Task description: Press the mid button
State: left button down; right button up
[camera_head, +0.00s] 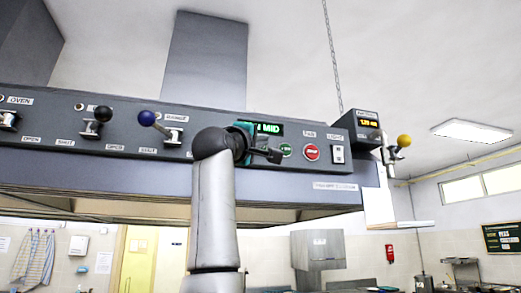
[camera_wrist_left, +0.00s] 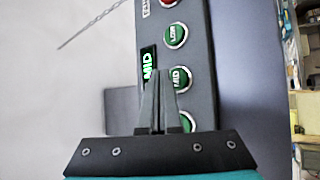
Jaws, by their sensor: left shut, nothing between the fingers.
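The mid button (camera_wrist_left: 181,79) is a round green button labelled MID in the left wrist view, in a row on the grey hood panel (camera_wrist_left: 222,60). My left gripper (camera_wrist_left: 160,76) is shut and empty. Its fingertips overlap the button's left edge in that view; I cannot tell whether they touch it. In the head view my left gripper (camera_head: 276,156) is in front of the panel and hides the mid button. A small display (camera_head: 268,129) above reads MID in green. My right gripper is not in view.
A green LOW button (camera_wrist_left: 176,36) and another green button (camera_wrist_left: 187,122) flank the mid button. A red button (camera_head: 311,152) and a white light switch (camera_head: 338,153) are to the right. Blue (camera_head: 147,118) and black (camera_head: 103,114) knobbed levers stick out on the left.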

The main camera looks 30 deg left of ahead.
pick_arm(q)
jog(key=s+d+b, duration=0.1)
jog(key=s+d, duration=0.1)
jog(key=d, duration=0.1)
jog(key=shift+s+b, duration=0.25)
jog(key=shift+b, duration=0.1)
dwell(0.6)
